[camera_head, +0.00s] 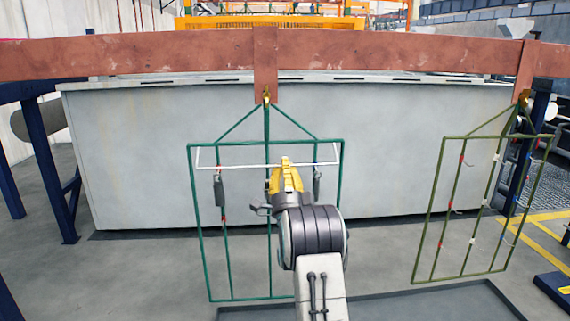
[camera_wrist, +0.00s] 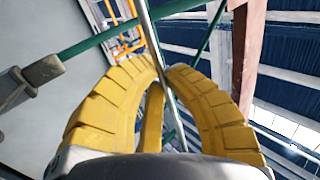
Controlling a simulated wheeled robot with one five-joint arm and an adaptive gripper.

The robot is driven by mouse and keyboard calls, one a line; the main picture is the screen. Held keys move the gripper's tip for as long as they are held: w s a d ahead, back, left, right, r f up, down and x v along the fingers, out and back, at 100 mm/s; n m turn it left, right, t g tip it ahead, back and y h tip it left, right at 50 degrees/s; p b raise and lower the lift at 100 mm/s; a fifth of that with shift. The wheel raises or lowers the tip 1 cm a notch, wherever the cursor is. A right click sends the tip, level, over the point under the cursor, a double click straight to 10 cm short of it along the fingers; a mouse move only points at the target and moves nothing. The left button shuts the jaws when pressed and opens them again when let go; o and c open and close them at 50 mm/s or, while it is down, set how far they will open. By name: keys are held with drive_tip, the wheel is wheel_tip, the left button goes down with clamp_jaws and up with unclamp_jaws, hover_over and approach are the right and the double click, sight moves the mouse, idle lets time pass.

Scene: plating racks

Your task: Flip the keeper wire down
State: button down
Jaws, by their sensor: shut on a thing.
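The keeper wire (camera_head: 235,165) is a thin pale bar. It runs nearly level across the upper part of the green rack (camera_head: 192,215), with short bent ends at both sides. My gripper (camera_head: 285,160), with yellow fingers, is at the wire, right of its middle. In the wrist view, the silver wire (camera_wrist: 151,35) passes between the yellow fingertips (camera_wrist: 165,68), which are closed around it. Green rack bars (camera_wrist: 105,37) show behind the fingers. My arm hides part of the rack's lower middle and right.
Dark grey parts (camera_head: 219,190) hang on the green rack on either side of my gripper. The rack hangs from a reddish beam (camera_head: 150,57) in front of a grey tank (camera_head: 120,160). An olive rack (camera_head: 438,190) hangs at the right, with free space between the racks.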

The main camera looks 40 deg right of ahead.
drive_tip(key=shift+w+d+f+t+h, duration=0.2)
drive_tip(key=shift+w+f+t+h, duration=0.3)
drive_tip(key=shift+t, duration=0.4)
drive_tip(key=shift+s, duration=0.1)
drive_tip(key=c, duration=1.3)
unclamp_jaws()
drive_tip(key=shift+o, duration=0.2)
drive_tip(key=shift+r, duration=0.1)
wheel_tip(320, 180, up, 10)
